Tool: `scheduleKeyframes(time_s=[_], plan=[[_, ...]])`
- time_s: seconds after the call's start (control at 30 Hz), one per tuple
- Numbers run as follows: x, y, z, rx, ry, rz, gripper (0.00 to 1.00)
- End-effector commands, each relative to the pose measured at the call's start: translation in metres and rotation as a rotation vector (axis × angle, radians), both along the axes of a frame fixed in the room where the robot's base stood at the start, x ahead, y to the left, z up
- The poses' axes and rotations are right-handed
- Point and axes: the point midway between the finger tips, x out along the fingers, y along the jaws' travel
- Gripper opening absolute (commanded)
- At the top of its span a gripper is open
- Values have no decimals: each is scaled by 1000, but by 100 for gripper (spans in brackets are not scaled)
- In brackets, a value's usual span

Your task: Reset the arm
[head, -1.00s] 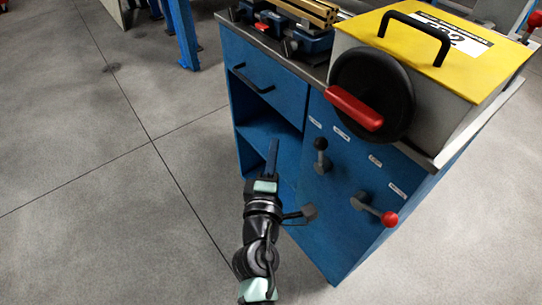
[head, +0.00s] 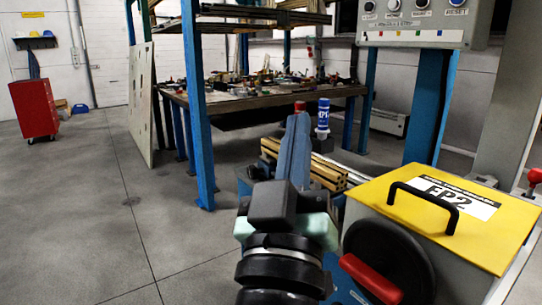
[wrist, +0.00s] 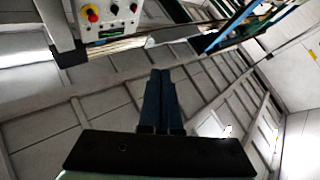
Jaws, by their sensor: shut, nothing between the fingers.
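My gripper (head: 297,122) is raised in front of the head camera, its blue fingers together and pointing up. In the wrist view my gripper (wrist: 161,75) shows two dark blue fingers side by side, shut, with nothing between them. The wrist view looks toward white panelled walls or ceiling.
A yellow-topped box (head: 440,205) with a black handle and a wheel (head: 388,262) with a red grip stands close at right. Brass-coloured bars (head: 325,172) lie behind my gripper. A cluttered workbench (head: 260,97) and control panel (head: 425,22) stand beyond. Floor at left is clear.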

Motion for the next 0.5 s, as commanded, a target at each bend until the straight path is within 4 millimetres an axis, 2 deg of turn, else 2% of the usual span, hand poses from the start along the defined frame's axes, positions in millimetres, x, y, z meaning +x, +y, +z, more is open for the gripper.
scheduleKeyframes(time_s=[0.03,0.1,0.17,0.2,0.27,0.5], plan=[[-24,5,39,71,-91,81,0],[-57,14,80,158,-192,210,0],[-90,23,111,214,-274,328,0],[-113,30,130,244,-324,411,0],[-101,29,161,243,-293,390,0],[-99,29,236,240,-289,385,0]])
